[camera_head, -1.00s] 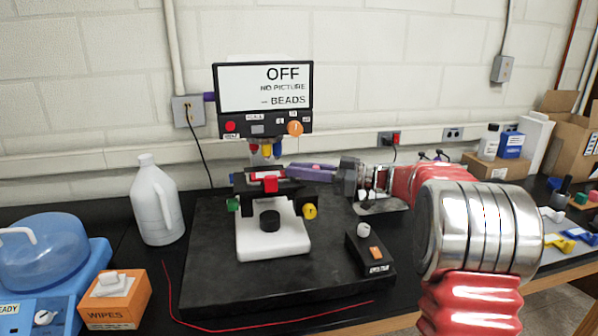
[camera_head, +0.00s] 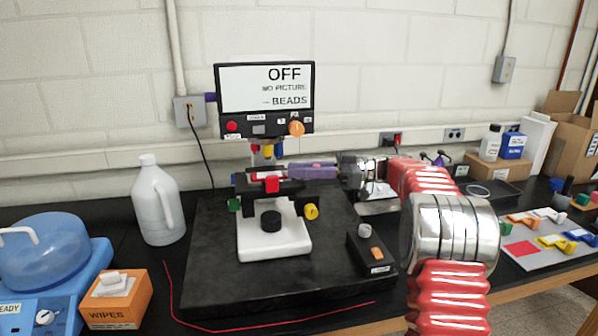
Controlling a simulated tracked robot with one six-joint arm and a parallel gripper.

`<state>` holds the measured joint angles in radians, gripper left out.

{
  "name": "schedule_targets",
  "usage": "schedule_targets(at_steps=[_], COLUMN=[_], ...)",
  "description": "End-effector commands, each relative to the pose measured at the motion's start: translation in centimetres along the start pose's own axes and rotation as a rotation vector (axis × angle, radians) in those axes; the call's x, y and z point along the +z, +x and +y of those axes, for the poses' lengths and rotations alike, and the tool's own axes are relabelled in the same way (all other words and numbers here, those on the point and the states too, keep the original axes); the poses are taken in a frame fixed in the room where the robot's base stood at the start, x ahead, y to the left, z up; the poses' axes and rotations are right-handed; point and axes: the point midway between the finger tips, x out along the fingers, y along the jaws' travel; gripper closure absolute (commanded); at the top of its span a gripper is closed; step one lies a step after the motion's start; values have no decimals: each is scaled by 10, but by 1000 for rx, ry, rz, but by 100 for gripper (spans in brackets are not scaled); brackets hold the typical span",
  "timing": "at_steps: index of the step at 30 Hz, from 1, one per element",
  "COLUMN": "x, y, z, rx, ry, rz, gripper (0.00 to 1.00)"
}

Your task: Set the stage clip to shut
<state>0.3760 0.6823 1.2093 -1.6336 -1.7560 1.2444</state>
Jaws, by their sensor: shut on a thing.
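The microscope (camera_head: 274,241) stands on a black slab, with a white foot and a dark stage. The stage clip (camera_head: 272,185) shows as a red piece at the front of the stage, with more red just behind it. My gripper (camera_head: 287,172) reaches in from the right over the stage. Its purple fingers are shut on the stage clip, though the contact is small and partly hidden. I cannot tell the clip's exact angle. The screen (camera_head: 265,88) above reads "OFF, NO PICTURE – BEADS".
A small control box (camera_head: 371,252) sits right of the microscope. A white jug (camera_head: 157,200), a wipes box (camera_head: 115,300) and a blue domed device (camera_head: 48,262) stand left. A red cord (camera_head: 172,301) lies along the slab's left and front. Coloured parts lie on a right-hand tray (camera_head: 533,256).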

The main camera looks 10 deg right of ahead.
Motion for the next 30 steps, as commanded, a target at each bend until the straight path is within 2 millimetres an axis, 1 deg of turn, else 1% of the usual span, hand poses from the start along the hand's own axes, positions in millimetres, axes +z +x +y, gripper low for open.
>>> schedule_targets(at_steps=[4,5,12,20,23,26,30], x=[-1,-1,0,0,0,0,0], y=[0,0,0,0,-3,-10,-29], z=[0,0,0,0,0,0,1], rx=[1,1,1,1,1,2,4], ry=[-1,-1,-1,0,-1,-1,0], rz=[1,1,1,1,1,1,1], gripper=[100,84,67,66,66,66,66])
